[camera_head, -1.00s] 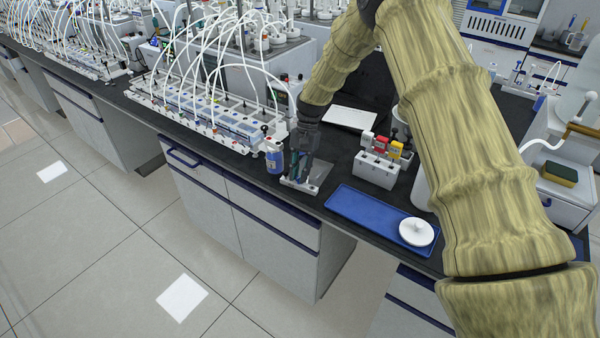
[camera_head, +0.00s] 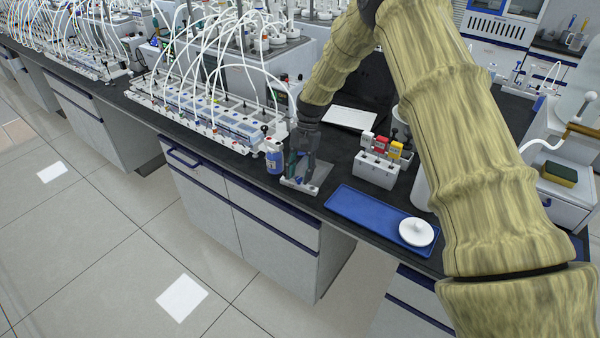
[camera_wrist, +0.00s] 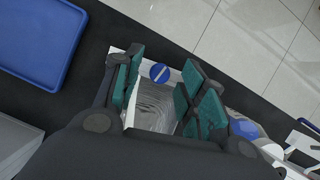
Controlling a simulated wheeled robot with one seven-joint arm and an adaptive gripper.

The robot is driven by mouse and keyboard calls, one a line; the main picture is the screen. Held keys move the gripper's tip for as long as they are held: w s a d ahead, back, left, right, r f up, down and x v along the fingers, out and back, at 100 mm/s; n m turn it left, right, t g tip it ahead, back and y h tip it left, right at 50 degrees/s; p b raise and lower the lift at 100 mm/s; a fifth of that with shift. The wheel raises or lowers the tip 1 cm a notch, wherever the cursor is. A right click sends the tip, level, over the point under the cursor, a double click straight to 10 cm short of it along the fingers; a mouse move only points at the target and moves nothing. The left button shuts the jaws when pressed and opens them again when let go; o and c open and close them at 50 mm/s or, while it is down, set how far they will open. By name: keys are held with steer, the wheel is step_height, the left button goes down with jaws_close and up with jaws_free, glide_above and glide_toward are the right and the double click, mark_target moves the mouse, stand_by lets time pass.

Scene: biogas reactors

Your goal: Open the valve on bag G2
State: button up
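A flat silvery bag (camera_wrist: 155,108) lies on the dark bench; it also shows in the head view as a grey sheet (camera_head: 315,180) below my gripper. A round blue valve knob (camera_wrist: 159,72) with a white bar across it sits at the bag's end; in the head view the knob (camera_head: 298,181) shows small at the fingertips. I can read no label on the bag. My gripper (camera_wrist: 165,75) is open, its green-padded fingers on either side of the knob with gaps showing. It points down over the bag in the head view (camera_head: 300,174).
A blue-capped bottle (camera_head: 274,158) stands close left of my gripper. A white holder (camera_head: 376,169) with coloured blocks stands to the right. A blue tray (camera_head: 362,208) with a white lidded disc (camera_head: 416,231) lies at front right. Tubed reactors (camera_head: 215,118) fill the left.

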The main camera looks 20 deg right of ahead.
steer(key=v, duration=1.2)
steer(key=shift+d, duration=0.1)
